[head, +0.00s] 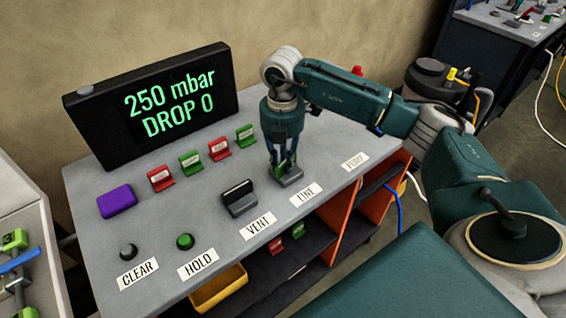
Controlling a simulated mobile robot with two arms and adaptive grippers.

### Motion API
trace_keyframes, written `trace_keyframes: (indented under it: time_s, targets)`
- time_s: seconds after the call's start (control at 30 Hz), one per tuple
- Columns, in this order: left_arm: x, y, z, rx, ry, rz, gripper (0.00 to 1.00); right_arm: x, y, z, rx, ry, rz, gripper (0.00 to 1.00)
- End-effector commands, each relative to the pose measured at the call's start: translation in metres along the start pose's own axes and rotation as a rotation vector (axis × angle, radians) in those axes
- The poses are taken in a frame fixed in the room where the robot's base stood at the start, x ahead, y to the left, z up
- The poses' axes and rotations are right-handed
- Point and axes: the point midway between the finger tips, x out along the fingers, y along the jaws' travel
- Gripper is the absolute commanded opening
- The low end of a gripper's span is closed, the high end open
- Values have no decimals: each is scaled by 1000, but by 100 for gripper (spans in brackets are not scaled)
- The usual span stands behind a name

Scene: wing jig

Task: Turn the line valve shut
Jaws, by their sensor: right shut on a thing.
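The display (150,105) at the back reads "250 mbar" and "DROP 0" in green. My left gripper is not in view.
The vent valve (239,200), with a dark handle, stands left of my right gripper. Green (185,241) and black (128,251) buttons, a purple block (117,201) and several red and green tagged clips line the bench (215,222). A yellow bin (219,289) sits below.

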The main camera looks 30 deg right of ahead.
Motion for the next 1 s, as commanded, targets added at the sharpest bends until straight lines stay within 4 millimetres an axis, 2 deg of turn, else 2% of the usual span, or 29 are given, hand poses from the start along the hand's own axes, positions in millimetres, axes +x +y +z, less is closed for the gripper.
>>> trace_keyframes:
  time_s: [0.2,0.43,1.0]
  targets:
    - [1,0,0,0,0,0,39,-1,2,2,151,-2,3,0]
    - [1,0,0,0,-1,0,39,-2,3,2,250,-2,4,0]
    - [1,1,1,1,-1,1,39,-2,4,3,296,-1,5,0]
